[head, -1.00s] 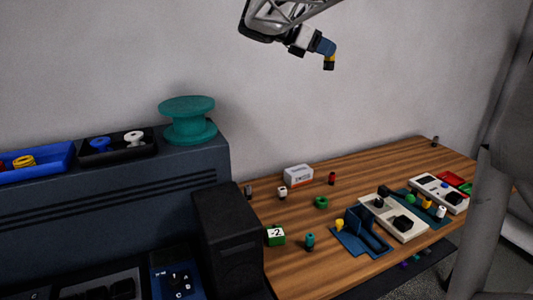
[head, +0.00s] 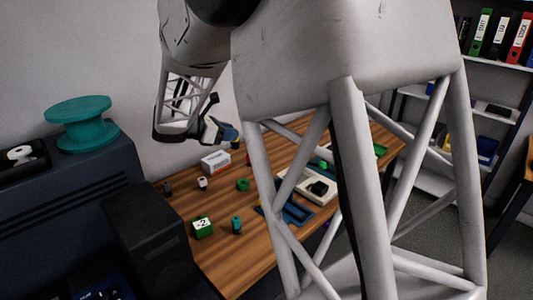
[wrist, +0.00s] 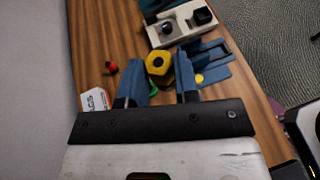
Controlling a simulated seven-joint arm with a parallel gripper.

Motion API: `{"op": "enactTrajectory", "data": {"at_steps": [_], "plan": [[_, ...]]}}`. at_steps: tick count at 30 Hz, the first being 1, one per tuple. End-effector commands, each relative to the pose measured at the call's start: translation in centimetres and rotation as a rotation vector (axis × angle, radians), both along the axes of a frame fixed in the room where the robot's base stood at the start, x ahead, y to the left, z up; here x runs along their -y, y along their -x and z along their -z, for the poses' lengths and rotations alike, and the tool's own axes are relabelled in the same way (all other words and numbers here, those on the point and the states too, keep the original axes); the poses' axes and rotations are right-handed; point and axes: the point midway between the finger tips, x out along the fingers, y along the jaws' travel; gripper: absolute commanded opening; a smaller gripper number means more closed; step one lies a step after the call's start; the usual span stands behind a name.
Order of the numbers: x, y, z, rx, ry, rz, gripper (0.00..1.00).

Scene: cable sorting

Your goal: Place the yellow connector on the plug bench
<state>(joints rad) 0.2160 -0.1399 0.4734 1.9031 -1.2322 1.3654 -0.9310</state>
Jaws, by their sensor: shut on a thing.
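The yellow connector (wrist: 159,64), with a dark hole in its end, sits between the blue fingertips of my gripper (wrist: 158,75) in the wrist view. My gripper is shut on it. In the head view my gripper (head: 231,136) is above the wooden table, and the connector cannot be made out there. A beige block with dark sockets (head: 298,184) stands beyond a blue slotted stand (head: 297,213); both also show in the wrist view, the block (wrist: 181,27) and the stand (wrist: 212,58). I cannot tell which is the plug bench. My own frame hides part of the table.
On the table are a white box (head: 215,162), a green ring (head: 243,185), a green "-2" cube (head: 203,227) and a teal plug (head: 236,224). A black speaker-like box (head: 150,225) stands left of the table.

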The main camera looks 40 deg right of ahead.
Motion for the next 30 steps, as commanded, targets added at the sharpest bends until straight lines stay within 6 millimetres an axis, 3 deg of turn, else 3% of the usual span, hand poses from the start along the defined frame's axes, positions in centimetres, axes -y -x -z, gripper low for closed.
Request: {"op": "enactTrajectory", "data": {"at_steps": [1, 6, 12, 18, 30], "plan": [[0.0, 0.0, 2.1, -0.007, -0.002, 0.000, 0.05], [0.0, 0.0, 7.8, -0.006, -0.001, 0.000, 0.05], [0.0, 0.0, 12.0, -0.002, -0.001, 0.000, 0.05], [0.0, 0.0, 13.5, -0.001, 0.000, 0.000, 0.05], [0.0, 0.0, 13.8, -0.001, 0.000, 0.000, 0.05]]}}
